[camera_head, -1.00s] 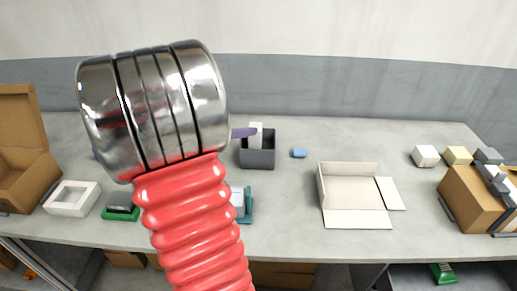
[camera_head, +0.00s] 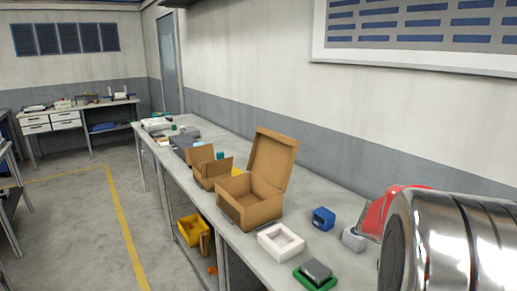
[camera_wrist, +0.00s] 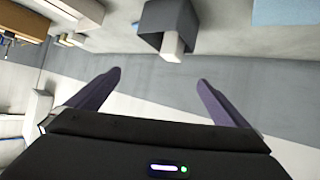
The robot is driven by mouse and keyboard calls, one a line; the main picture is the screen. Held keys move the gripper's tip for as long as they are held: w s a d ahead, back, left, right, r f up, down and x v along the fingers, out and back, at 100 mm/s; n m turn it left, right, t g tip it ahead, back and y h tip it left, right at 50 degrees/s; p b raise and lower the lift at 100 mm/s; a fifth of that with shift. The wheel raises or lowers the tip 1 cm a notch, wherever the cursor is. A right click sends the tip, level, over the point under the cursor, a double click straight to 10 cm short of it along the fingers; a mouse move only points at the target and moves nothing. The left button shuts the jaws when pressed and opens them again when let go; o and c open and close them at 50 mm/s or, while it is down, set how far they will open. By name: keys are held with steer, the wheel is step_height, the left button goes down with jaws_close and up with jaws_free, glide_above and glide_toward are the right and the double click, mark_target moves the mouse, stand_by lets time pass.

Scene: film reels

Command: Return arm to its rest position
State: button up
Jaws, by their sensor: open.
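My gripper (camera_wrist: 158,77) shows in the wrist view with its two purple fingers wide apart and nothing between them. A dark grey bin (camera_wrist: 152,18) with a white block (camera_wrist: 173,46) in it hangs at the top of that view, beyond the fingers and apart from them. The wrist picture is tilted, with the bench at the top. In the head view only my arm's metal and red parts show at the lower right; the gripper is not seen there.
The long bench (camera_head: 222,148) holds an open cardboard box (camera_head: 248,212), a white tray (camera_head: 280,242), a green tray (camera_head: 315,282) with a grey block, and a blue object (camera_head: 323,218). A yellow bin (camera_head: 193,231) stands below.

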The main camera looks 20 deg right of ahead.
steer(key=w+a+n+t+y, duration=0.2)
steer(key=a+n, duration=0.5)
steer(key=a, duration=0.9)
steer(key=w+a+n+t+y, duration=0.2)
steer(key=a+n+t+y, duration=0.3)
steer(key=a, duration=1.1)
steer(key=w+a+n+t+y, duration=0.2)
steer(key=a+n+t+y, duration=0.2)
steer(key=a+n, duration=0.6)
steer(key=a, duration=0.6)
steer(key=shift+w, duration=0.2)
steer(key=shift+c, duration=0.3)
